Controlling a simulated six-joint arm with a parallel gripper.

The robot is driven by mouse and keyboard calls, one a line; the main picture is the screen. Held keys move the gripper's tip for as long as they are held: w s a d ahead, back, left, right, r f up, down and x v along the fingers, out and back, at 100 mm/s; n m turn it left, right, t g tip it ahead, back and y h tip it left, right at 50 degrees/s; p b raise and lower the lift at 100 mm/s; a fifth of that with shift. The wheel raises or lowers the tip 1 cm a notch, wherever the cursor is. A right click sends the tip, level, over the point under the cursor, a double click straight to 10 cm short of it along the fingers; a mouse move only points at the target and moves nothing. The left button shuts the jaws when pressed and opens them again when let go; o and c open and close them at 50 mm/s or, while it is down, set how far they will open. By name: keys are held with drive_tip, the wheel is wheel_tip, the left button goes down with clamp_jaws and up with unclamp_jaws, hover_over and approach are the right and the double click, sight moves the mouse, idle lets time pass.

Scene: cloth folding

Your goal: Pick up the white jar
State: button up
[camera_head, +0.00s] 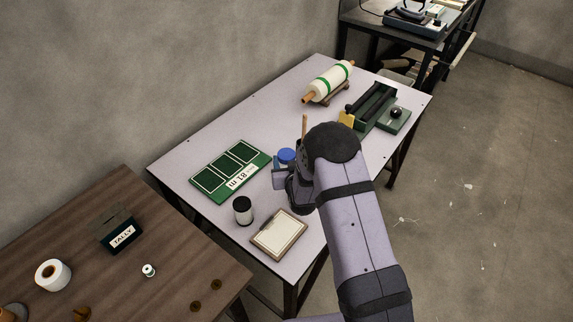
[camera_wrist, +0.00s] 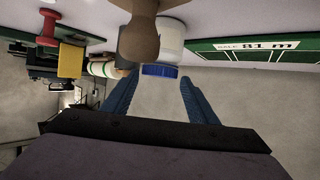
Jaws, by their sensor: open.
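A white jar (camera_wrist: 171,40) with a blue lid (camera_wrist: 160,70) stands on the table in the wrist view, which shows the table upside down. In the head view its blue lid (camera_head: 286,154) shows just behind my gripper, and most of the jar is hidden. My gripper (camera_wrist: 160,92) is open and empty, with its two blue fingers spread and the lid appearing between their tips. The jar seems beyond the fingertips, not clasped. In the head view my gripper (camera_head: 281,179) is low over the table.
A brown wooden object (camera_wrist: 139,32) stands close beside the jar. A black-topped pale canister (camera_head: 242,209), a green board (camera_head: 230,170) and a framed card (camera_head: 279,234) lie around my gripper. A roll (camera_head: 330,82) and green racks (camera_head: 372,106) stand farther back.

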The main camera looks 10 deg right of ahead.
sight(286, 153)
drive_tip(key=shift+p+x, duration=0.8)
drive_tip(key=shift+x, duration=1.65)
drive_tip(key=c, duration=1.2)
drive_tip(key=shift+w+r, duration=0.1)
clamp_jaws()
drive_tip(key=shift+r, duration=0.1)
drive_tip(key=shift+r+b, duration=1.05)
drive_tip(key=shift+r, duration=3.85)
